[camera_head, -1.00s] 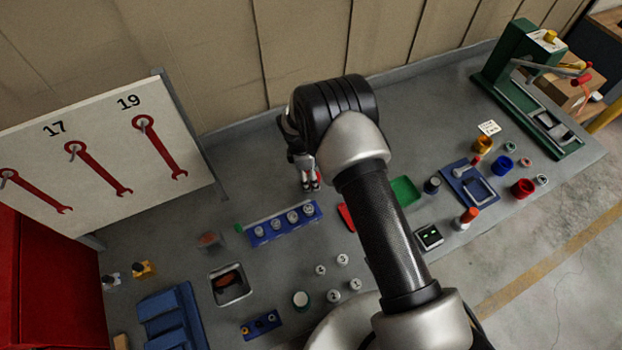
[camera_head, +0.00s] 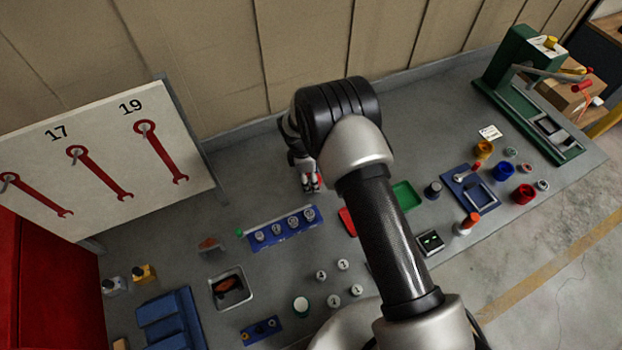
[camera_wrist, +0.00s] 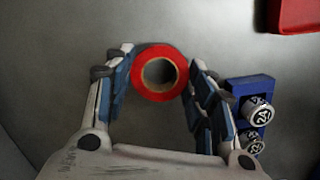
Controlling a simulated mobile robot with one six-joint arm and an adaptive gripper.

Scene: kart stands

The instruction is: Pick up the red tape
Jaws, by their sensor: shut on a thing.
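The red tape (camera_wrist: 143,82) is a red roll with a grey-brown core, in the middle of the wrist view. My gripper (camera_wrist: 160,76) is shut on it, with one blue-padded finger on each side of the roll. In the head view my gripper (camera_head: 311,184) points down over the back of the bench, and a little red shows between its fingers. My arm and wrist hide most of the roll there. I cannot tell whether the roll touches the bench.
A blue rack (camera_head: 283,229) with several numbered cylinders stands close in front of my gripper; it also shows in the wrist view (camera_wrist: 247,88). A red tray (camera_head: 347,222) and a green tray (camera_head: 406,195) lie to the right. The bench behind and left of the gripper is clear.

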